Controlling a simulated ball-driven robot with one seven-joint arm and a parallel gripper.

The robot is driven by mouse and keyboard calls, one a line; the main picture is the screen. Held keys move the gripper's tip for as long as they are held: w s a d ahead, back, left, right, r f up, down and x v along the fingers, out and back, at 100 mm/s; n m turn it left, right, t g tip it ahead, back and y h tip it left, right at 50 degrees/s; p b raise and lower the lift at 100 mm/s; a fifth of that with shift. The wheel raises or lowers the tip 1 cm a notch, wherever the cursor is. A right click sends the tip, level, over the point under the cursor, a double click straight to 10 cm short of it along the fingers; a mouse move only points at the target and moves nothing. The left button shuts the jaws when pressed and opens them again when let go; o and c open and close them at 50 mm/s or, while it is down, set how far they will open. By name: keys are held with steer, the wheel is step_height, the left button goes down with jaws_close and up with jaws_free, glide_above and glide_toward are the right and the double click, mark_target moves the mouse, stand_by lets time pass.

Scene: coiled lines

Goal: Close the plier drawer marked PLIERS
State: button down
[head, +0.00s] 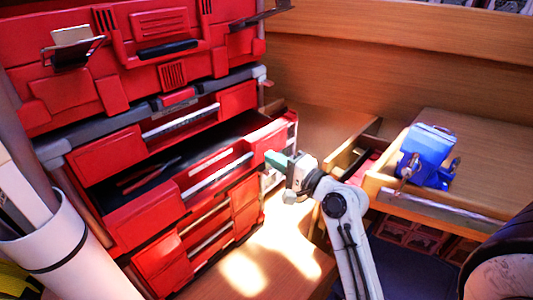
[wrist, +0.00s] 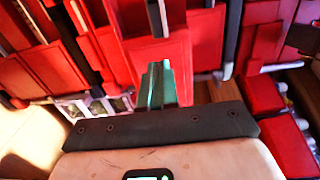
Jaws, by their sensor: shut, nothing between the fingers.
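A red tool cabinet fills the left of the head view. One of its drawers (head: 150,210) stands pulled out, with dark tools showing inside. I cannot read a PLIERS mark on its front. My gripper (head: 276,160) is at the right end of this open drawer's front, close to it; I cannot tell whether it touches. In the wrist view my green fingers (wrist: 157,84) are together with nothing between them, pointing at a red surface (wrist: 160,52).
A blue vise (head: 428,155) stands on a wooden bench (head: 490,160) at the right. A white tube (head: 60,250) stands at the lower left. Closed-looking red drawers (head: 200,235) lie below the open one. Bare sunlit wooden surface (head: 275,240) lies in front.

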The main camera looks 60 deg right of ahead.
steer(key=shift+x, duration=1.1)
steer(key=p+x, duration=0.1)
steer(key=x, duration=1.1)
steer(key=shift+w+d+p, duration=0.1)
steer(key=shift+w+p, duration=0.2)
steer(key=shift+w+r, duration=0.1)
steer(key=shift+w, duration=0.15)
